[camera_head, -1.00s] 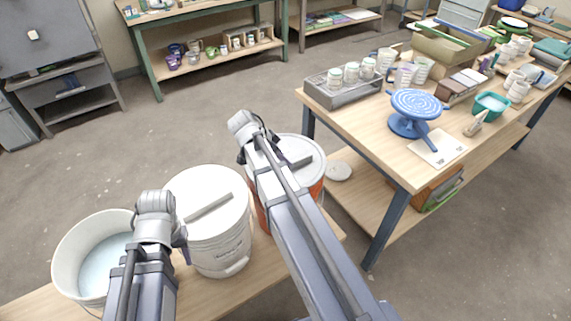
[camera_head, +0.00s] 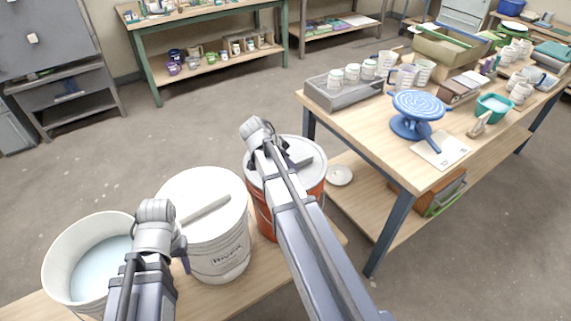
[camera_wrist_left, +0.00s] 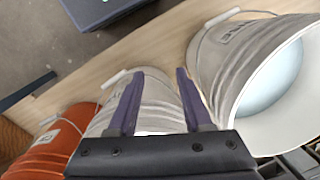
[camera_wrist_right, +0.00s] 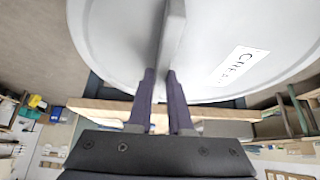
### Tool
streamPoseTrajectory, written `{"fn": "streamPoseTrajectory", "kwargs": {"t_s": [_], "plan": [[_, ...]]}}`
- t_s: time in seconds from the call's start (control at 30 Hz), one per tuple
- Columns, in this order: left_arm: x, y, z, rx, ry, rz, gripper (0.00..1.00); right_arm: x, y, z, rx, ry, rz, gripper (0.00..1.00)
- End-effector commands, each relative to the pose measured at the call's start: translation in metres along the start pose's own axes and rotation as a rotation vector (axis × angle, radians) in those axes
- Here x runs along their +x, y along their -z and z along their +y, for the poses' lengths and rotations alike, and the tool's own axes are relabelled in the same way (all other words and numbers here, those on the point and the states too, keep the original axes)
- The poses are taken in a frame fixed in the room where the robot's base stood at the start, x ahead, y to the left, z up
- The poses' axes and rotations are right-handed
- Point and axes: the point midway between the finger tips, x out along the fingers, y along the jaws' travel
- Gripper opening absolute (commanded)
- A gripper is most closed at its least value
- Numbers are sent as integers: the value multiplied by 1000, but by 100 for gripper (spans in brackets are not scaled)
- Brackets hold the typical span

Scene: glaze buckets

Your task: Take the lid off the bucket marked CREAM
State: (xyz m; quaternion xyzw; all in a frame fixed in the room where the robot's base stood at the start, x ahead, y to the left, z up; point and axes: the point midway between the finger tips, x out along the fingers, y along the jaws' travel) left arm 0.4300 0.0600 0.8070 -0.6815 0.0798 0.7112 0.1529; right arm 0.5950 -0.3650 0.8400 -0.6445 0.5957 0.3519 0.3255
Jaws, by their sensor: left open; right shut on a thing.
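A grey-white lid (camera_head: 310,171) with a bar handle sits on the orange bucket (camera_head: 264,212) in the head view. In the right wrist view the lid (camera_wrist_right: 110,40) fills the top, with a partly legible label (camera_wrist_right: 240,66) starting "Cr". My right gripper (camera_wrist_right: 160,85) is shut on the lid's bar handle (camera_wrist_right: 171,40). I cannot tell whether the lid is raised off the rim. My left gripper (camera_wrist_left: 155,80) is open and empty above the lidded white bucket (camera_head: 218,240), whose label is hard to read. The orange bucket's side (camera_wrist_left: 62,138) shows in the left wrist view.
An open white bucket (camera_head: 58,253) with pale liquid stands at the left on the same wooden bench (camera_head: 325,240). A crowded worktable (camera_head: 390,150) stands to the right, with a small round disc (camera_head: 339,175) on its lower shelf. Open floor (camera_head: 200,120) lies behind.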

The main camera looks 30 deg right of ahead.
Motion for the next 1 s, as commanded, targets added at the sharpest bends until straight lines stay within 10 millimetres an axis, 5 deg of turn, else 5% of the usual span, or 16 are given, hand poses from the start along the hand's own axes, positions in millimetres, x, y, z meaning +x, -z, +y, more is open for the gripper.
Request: {"fn": "streamPoseTrajectory", "kwargs": {"t_s": [1.0], "plan": [[0,0,0,0,0,0,50,0,0,0,0,0,0,0]]}}
